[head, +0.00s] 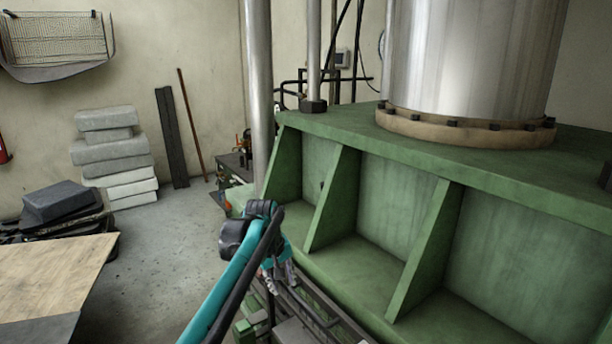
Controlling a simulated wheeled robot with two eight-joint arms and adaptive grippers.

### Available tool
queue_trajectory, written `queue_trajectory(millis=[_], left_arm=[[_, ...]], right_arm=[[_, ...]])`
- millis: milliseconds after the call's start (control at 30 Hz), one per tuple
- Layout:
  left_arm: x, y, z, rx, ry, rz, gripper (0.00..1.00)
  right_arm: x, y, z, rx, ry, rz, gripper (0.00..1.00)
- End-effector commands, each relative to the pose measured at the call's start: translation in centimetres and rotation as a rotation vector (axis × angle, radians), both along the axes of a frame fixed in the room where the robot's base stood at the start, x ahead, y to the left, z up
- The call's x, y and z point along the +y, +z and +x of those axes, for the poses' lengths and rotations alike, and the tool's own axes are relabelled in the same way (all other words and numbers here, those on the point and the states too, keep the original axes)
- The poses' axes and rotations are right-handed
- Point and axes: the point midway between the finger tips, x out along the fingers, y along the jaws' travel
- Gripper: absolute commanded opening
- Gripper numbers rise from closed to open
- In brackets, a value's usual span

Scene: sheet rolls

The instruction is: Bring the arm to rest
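My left arm comes up from the bottom of the head view, teal and black, and bends down at a dark wrist joint. My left gripper (280,281) hangs below that bend, in front of the green machine frame (395,210). Its two grey fingers look spread apart, with nothing seen between them. It is small in the view and partly behind the arm. My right gripper is not in view.
A large steel cylinder (470,55) stands on the green frame, and a steel column (260,95) rises behind my arm. A wooden board (55,275) is at lower left. Grey stacked blocks (112,155) stand by the wall. Bare floor (165,240) lies between.

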Motion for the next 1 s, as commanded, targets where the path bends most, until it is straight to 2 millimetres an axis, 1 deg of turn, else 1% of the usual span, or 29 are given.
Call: queue_trajectory(millis=[33,167,200,267,333,367,400,467,500,567,600,700,800,900,1000], left_arm=[[1.0,-0.1,-2.0,-0.027,-0.022,0.012,0.36],[3.4,0.0,-6.9,-0.101,-0.091,0.048,0.36],[4.0,-0.2,-8.6,-0.123,-0.112,0.062,0.36],[5.1,-0.7,-11.0,-0.156,-0.143,0.083,0.36],[6.1,-1.7,-14.0,-0.193,-0.180,0.109,0.36],[6.6,-2.2,-15.2,-0.210,-0.195,0.120,0.36],[7.1,-3.0,-17.0,-0.230,-0.217,0.137,0.36],[8.0,-4.3,-19.5,-0.260,-0.248,0.163,0.36],[8.5,-5.4,-21.1,-0.281,-0.268,0.181,0.36],[9.1,-7.2,-23.5,-0.310,-0.299,0.209,0.36],[9.5,-8.4,-25.0,-0.327,-0.318,0.227,0.36],[10.4,-11.3,-28.1,-0.366,-0.360,0.270,0.36],[10.9,-13.7,-30.2,-0.393,-0.392,0.303,0.36],[11.2,-15.1,-31.3,-0.409,-0.412,0.324,0.36],[11.3,-15.6,-31.8,-0.416,-0.420,0.333,0.36]], right_arm=[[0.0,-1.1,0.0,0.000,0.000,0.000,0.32],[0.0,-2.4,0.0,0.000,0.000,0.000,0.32],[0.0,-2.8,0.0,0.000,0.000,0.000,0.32],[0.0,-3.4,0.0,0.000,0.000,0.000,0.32],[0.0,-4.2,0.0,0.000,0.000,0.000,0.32],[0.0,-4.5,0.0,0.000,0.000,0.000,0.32],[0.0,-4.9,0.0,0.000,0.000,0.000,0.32],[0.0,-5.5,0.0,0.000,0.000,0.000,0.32],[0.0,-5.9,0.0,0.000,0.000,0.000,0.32],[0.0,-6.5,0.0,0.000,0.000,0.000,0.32],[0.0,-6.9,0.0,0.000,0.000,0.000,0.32],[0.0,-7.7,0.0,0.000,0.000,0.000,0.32],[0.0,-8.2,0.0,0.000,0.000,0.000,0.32],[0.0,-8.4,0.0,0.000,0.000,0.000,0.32],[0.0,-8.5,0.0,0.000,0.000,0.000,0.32]])
